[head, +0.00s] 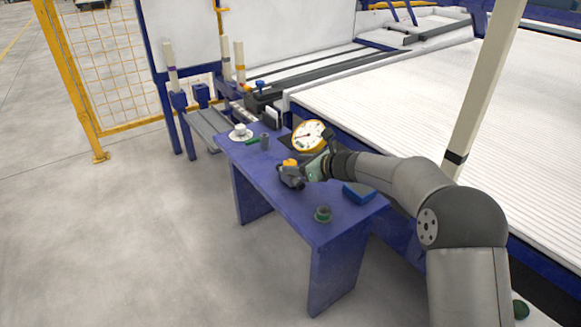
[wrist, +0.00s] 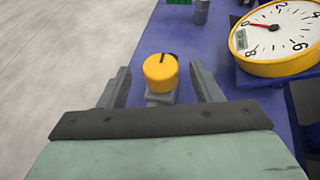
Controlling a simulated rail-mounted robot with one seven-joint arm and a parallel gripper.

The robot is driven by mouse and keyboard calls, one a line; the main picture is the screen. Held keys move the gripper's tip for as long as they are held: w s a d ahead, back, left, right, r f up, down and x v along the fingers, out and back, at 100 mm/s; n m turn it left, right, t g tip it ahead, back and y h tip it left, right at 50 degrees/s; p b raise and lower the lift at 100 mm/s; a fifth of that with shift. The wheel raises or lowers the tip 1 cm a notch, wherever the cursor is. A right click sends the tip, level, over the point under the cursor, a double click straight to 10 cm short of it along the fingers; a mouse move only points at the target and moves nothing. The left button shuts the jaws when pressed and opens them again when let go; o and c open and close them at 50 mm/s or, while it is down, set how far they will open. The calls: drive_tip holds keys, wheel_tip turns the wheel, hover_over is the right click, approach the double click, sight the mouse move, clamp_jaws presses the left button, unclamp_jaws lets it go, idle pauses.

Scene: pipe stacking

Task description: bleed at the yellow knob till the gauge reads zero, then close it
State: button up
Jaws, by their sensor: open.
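The yellow knob (wrist: 160,73) has a dark line on its top and sits on a grey fitting on the blue table. In the wrist view it lies between the two open fingers of my gripper (wrist: 160,88), with a gap on each side. The knob also shows in the head view (head: 290,162), partly hidden by my gripper (head: 290,178). The round gauge (wrist: 278,38) has a yellow rim, a white face and a red needle pointing left, near the 0 mark. The gauge stands behind my gripper in the head view (head: 309,136).
The blue table (head: 255,175) also bears a white cup on a saucer (head: 240,132), a grey cylinder (head: 264,141), a green item (head: 252,142), a green-and-grey ring-shaped part (head: 323,214) and a blue box (head: 359,192). A large ribbed white bed (head: 400,100) lies behind.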

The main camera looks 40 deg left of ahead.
sight(292, 163)
drive_tip(key=shift+x, duration=1.7)
drive_tip(key=c, duration=1)
